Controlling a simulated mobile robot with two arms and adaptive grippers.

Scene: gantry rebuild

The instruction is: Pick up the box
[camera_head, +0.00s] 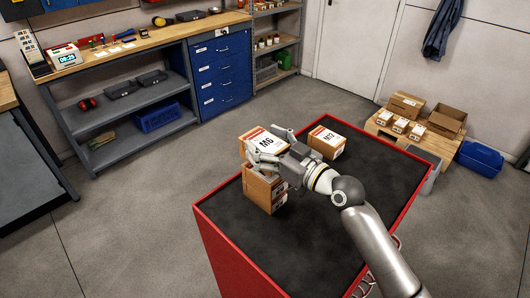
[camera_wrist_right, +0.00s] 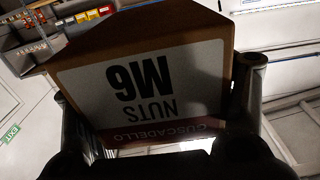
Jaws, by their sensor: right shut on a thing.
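A brown cardboard box labelled M6 (camera_head: 263,142) is in my right gripper (camera_head: 268,152), at the far left part of a red cart with a dark top (camera_head: 318,228). In the right wrist view the box (camera_wrist_right: 145,85) fills the middle, with its "M6 NUTS" label upside down and a finger on each side. Another brown box (camera_head: 265,190) shows directly below the gripper on the cart. I cannot tell whether the held box touches it. A box labelled M2 or M12 (camera_head: 327,137) stands on the cart to the right. My left gripper is not in view.
A workbench (camera_head: 135,45) with shelves and blue drawers (camera_head: 221,72) stands along the back wall. A pallet with cartons (camera_head: 405,125) and a blue bin (camera_head: 481,158) are at the right. The cart's middle and front are clear.

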